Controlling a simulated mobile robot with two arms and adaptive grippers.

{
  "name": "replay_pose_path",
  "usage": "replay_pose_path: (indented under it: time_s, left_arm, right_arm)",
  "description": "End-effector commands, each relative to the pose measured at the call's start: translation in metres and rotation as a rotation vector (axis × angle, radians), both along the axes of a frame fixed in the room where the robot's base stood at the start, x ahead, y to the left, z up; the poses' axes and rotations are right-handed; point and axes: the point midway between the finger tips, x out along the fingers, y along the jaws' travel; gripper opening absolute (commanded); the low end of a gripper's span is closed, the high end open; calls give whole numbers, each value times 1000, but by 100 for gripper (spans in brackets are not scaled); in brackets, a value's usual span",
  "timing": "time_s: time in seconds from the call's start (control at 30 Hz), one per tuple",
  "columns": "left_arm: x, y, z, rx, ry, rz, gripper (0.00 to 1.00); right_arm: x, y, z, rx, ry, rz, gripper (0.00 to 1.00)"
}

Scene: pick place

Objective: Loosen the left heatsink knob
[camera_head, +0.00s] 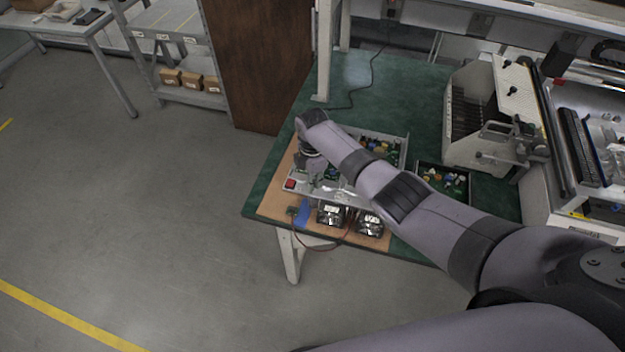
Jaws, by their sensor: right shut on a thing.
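My right arm reaches across the workbench, and its gripper (315,166) points down at the left part of an open metal chassis (338,191) with circuit boards. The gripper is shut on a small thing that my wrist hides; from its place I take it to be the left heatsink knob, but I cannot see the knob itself. Two dark, shiny finned units, a left one (331,213) and a right one (369,224), stand at the front edge of the bench. My left gripper is not in view.
The green-topped bench (272,190) has a brown mat under the chassis. A tray of coloured parts (443,181) lies to the right, before a white rack (482,110). A red switch (290,184) and thin cables are close to the gripper. Open floor lies left.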

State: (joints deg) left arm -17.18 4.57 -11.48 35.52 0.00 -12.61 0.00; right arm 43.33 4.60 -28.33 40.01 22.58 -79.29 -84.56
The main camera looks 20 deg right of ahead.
Motion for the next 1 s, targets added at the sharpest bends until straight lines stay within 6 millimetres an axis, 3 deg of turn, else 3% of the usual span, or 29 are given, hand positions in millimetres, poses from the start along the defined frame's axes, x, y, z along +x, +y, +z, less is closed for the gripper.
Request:
replay_pose_path:
  time_s: [1.0]
  left_arm:
    - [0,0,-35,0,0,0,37]
  right_arm:
    - [-2,-1,-5,0,5,965,0]
